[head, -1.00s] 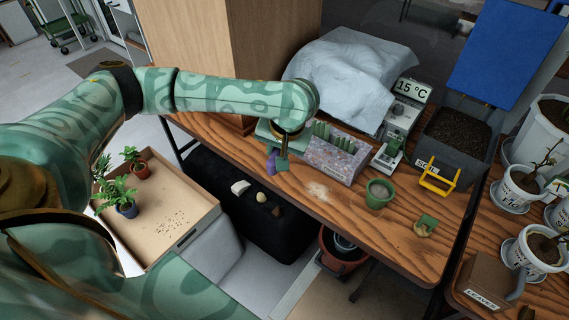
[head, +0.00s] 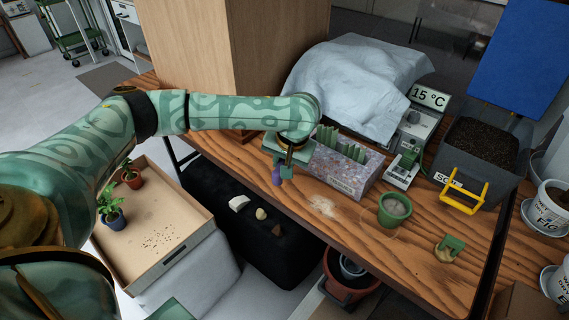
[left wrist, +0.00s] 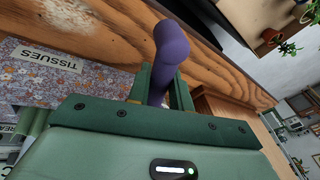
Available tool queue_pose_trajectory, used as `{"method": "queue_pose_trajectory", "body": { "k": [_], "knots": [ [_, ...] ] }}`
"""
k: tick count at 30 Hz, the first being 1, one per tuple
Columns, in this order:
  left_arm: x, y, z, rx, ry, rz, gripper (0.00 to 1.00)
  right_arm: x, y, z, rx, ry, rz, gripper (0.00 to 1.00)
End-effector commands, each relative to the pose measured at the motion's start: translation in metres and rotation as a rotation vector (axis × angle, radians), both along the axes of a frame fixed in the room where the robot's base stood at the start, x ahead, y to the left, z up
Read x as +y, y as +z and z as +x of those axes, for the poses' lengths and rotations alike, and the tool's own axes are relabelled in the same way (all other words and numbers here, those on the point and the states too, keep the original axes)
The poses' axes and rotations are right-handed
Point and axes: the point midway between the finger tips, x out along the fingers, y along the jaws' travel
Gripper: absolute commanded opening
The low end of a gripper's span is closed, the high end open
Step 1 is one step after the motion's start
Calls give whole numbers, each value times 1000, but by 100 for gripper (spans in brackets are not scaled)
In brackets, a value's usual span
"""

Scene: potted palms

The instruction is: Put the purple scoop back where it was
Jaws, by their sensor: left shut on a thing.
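My left gripper (head: 282,168) is over the front edge of the wooden bench (head: 250,165), beside the box labelled TISSUES (head: 342,168). It is shut on the purple scoop (head: 277,177), which hangs below the fingers in the head view. In the left wrist view the purple scoop (left wrist: 170,50) sticks out from between the green fingers (left wrist: 160,88). Its far end is rounded, and the part between the fingers is hidden. The tissues box (left wrist: 60,75) shows beside it in the wrist view. My right gripper is not in view.
A green cup (head: 394,209) and a green-and-tan item (head: 449,248) stand on the bench's right part. A yellow rack (head: 461,196) stands before a dark soil bin (head: 483,150). A cardboard tray (head: 155,225) holds two potted plants. Bare wood lies around a pale spill (head: 322,206).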

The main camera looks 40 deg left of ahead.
Motion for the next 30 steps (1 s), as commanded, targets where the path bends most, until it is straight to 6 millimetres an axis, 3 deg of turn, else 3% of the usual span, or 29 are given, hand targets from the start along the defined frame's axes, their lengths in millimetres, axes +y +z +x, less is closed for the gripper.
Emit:
{"method": "queue_pose_trajectory", "body": {
  "k": [16, 17, 18, 30],
  "knots": [
    [0, -12, 0, 0, 0, 1, 0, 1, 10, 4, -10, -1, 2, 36],
    [0, -12, 0, 1, -1, 1, 29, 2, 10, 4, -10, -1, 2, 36],
    [0, -12, 0, 1, -1, 1, 40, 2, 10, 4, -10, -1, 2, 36],
    [0, -8, 1, 0, -1, 0, 43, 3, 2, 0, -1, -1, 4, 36]
  ]
}}
